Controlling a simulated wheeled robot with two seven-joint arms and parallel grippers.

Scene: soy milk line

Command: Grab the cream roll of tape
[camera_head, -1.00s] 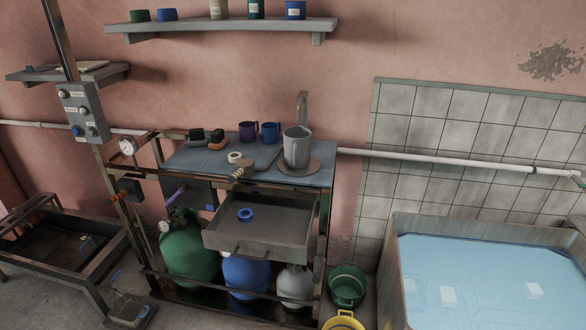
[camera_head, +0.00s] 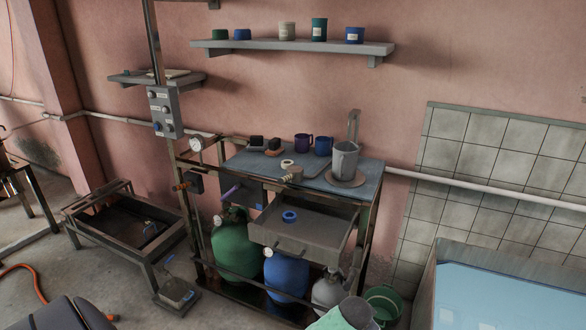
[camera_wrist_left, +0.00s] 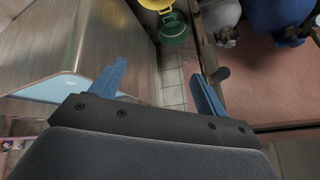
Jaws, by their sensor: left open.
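The cream roll of tape (camera_head: 287,164) lies on the blue-grey top of the metal workbench (camera_head: 239,160), near its front edge. A brown-and-grey fitting (camera_head: 293,175) is close beside it. A blue roll (camera_head: 289,216) lies in the pulled-out drawer (camera_head: 316,230) below. My left gripper (camera_wrist_left: 160,74) shows only in the left wrist view, with its blue fingers spread and nothing between them. It is over the floor area by the tank and buckets, away from the tape. My right gripper is not in view.
Two mugs (camera_head: 303,143) and a grey metal pitcher (camera_head: 345,159) stand behind and right of the tape. Dark and orange items (camera_head: 274,147) sit behind it. Gas cylinders (camera_head: 236,249) fill the space below. A water tank (camera_head: 432,290) stands at right.

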